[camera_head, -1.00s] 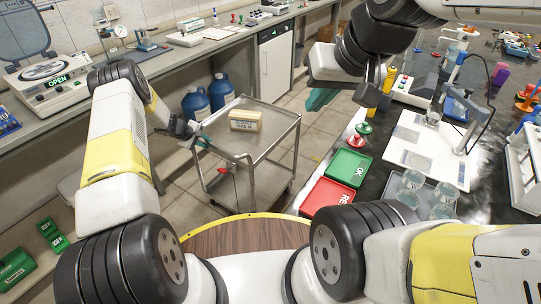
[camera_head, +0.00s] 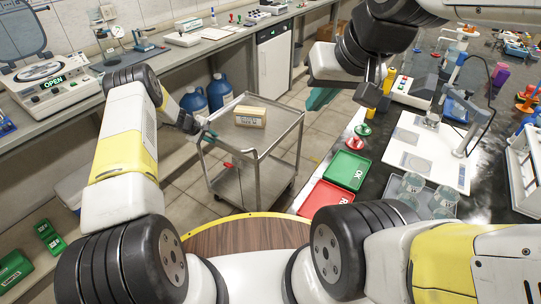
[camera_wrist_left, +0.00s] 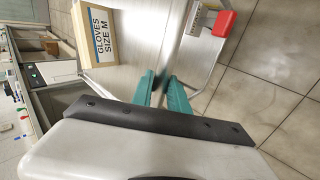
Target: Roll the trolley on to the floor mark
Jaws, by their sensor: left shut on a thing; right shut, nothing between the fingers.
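The trolley (camera_head: 277,136) is a metal cart with two shelves, standing upright on the tiled floor in the middle of the head view. A glove box (camera_head: 250,116) lies on its top shelf; in the wrist view its label reads GLOVES SIZE M. My left gripper (camera_head: 208,135) is shut on the trolley's near left edge or handle; its teal fingers (camera_wrist_left: 165,92) show in the wrist view. A red part (camera_wrist_left: 225,23) sits by the trolley's frame. My right gripper (camera_head: 319,99) is shut and empty, above the floor right of the trolley. I cannot make out the floor mark.
A long bench (camera_head: 160,64) with instruments runs behind and left, with blue jugs (camera_head: 220,92) under it. A dark bench at right carries a green tray (camera_head: 347,170) and a red tray (camera_head: 325,198). Bare floor shows between the trolley and the white cabinet (camera_head: 275,62).

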